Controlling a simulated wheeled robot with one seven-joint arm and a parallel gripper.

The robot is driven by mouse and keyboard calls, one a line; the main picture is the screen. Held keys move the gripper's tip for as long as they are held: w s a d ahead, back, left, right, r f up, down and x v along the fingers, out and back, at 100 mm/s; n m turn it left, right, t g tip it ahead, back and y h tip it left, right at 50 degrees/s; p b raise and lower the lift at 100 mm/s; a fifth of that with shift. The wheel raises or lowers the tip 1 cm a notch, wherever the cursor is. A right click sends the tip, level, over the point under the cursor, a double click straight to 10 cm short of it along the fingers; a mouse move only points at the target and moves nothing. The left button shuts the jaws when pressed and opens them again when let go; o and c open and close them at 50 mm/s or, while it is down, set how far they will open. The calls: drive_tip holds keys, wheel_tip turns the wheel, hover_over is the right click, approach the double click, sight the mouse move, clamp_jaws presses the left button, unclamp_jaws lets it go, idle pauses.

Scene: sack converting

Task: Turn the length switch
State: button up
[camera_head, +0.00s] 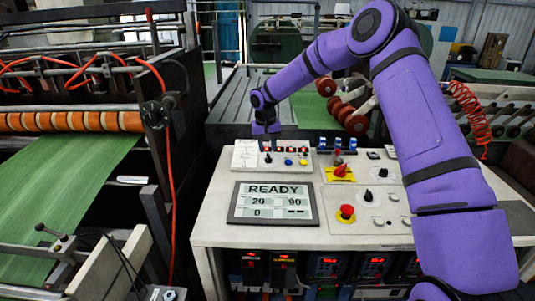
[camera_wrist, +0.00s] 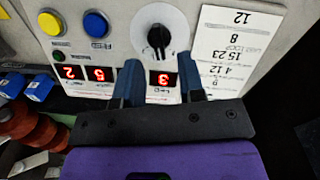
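A black rotary knob with a round white plate (camera_wrist: 158,38) sits on the white panel in the wrist view, just beyond my fingertips. It is likely the length switch, but its label is too small to read. A red digit display showing 3 (camera_wrist: 163,79) lies between the fingers. My gripper (camera_wrist: 158,62) is open, its two blue fingers apart with nothing between them but the panel behind. In the head view my gripper (camera_head: 266,138) points down over the left part of the console, above the small black knob (camera_head: 268,158). Contact with the knob cannot be seen.
Blue (camera_wrist: 96,24) and yellow (camera_wrist: 50,22) buttons and more red displays (camera_wrist: 100,74) are beside the knob. A printed card (camera_wrist: 232,50) is on its other side. The console also holds a READY screen (camera_head: 273,203) and a red emergency button (camera_head: 347,212).

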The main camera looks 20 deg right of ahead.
sight(267, 154)
drive_tip(key=shift+d+f, duration=0.1)
drive_tip(key=shift+f, duration=1.5)
clamp_jaws()
drive_tip(key=shift+a+n+h, duration=0.15)
drive_tip(key=shift+n+h, duration=0.2)
drive_tip(key=shift+n, duration=1.1)
drive_tip(key=shift+a+n+h, duration=0.1)
drive_tip(key=shift+n+h, duration=0.25)
drive_tip(key=shift+n, duration=1.1)
